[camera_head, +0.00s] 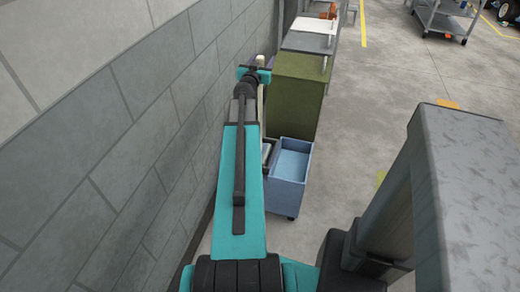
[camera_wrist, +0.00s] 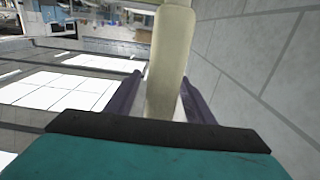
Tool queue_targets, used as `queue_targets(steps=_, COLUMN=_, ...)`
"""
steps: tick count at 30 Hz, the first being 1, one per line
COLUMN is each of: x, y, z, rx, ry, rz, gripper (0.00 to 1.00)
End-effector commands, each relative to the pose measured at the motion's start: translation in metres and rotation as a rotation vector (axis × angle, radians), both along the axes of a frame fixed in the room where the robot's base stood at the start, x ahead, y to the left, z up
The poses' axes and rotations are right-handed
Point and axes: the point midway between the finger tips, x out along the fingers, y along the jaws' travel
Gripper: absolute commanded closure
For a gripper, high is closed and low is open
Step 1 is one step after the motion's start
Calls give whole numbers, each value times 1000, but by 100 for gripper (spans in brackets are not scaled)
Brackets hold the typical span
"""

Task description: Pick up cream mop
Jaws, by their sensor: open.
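The cream mop shows as a pale upright handle (camera_head: 260,104) beside my arm in the head view, above a blue bucket cart (camera_head: 290,162). In the wrist view the cream handle (camera_wrist: 172,50) stands close up between my two dark purple fingers. My gripper (camera_wrist: 161,85) is open around the handle; I cannot tell whether either finger touches it. In the head view my gripper (camera_head: 258,67) is at the far end of my teal arm, near the wall. The mop's lower end is hidden.
A grey block wall (camera_head: 130,130) runs close along the left of my arm. An olive green cabinet (camera_head: 298,92) stands just behind the bucket cart. A grey cart (camera_head: 445,18) is far off at the right. The concrete floor (camera_head: 375,95) between is mostly clear.

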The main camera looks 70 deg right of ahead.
Motion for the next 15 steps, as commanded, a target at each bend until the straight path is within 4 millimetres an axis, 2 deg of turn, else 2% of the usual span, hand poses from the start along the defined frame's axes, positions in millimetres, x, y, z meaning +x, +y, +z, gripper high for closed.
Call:
queue_targets(steps=11, x=0, y=0, z=0, rx=0, ry=0, rz=0, gripper=52)
queue_targets(steps=15, x=0, y=0, z=0, rx=0, ry=0, rz=0, gripper=72)
